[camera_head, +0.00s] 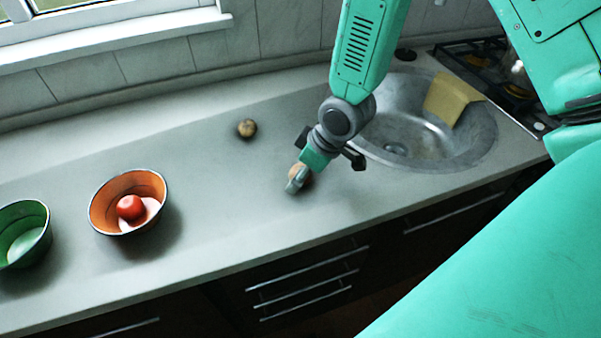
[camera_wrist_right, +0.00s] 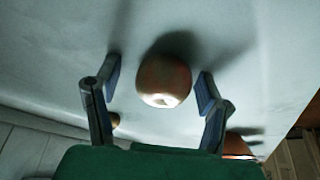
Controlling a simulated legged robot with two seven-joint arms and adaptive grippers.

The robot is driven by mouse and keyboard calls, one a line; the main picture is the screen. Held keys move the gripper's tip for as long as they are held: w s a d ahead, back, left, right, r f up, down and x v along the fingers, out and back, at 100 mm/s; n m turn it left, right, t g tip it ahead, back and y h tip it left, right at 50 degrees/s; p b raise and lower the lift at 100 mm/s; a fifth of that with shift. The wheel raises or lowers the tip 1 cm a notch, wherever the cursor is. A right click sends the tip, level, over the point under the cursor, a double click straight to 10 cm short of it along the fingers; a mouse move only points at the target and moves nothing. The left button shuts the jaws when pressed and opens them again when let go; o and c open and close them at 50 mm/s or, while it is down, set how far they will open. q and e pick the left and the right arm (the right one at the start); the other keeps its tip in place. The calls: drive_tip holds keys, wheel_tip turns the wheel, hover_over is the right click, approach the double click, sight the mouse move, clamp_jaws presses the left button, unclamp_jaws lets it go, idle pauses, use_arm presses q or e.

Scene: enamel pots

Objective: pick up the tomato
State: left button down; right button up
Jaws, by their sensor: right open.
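A red tomato (camera_head: 131,207) sits inside the orange bowl (camera_head: 103,201) on the left part of the counter. My right gripper (camera_head: 304,172) is well to the right of that bowl, low over the counter. It is open, with its fingers on either side of a round brownish-orange item (camera_head: 307,173), perhaps an onion or apple. In the right wrist view this item (camera_wrist_right: 164,78) lies between the spread fingertips, with gaps on both sides. The gripper partly hides it in the head view. My left gripper is not in view.
A green bowl (camera_head: 28,240) with something pale inside stands at the far left. A small brown round item (camera_head: 246,128) lies near the back. The sink (camera_head: 470,150), with a yellow cloth (camera_head: 452,97), is at right. The counter between the bowls and my gripper is clear.

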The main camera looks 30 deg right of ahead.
drive_tip(key=shift+s, duration=0.1)
drive_tip(key=shift+c, duration=1.2)
drive_tip(key=shift+a+r, duration=0.1)
drive_tip(key=shift+a, duration=0.1)
drive_tip(key=c, duration=1.1)
drive_tip(key=shift+o, duration=0.2)
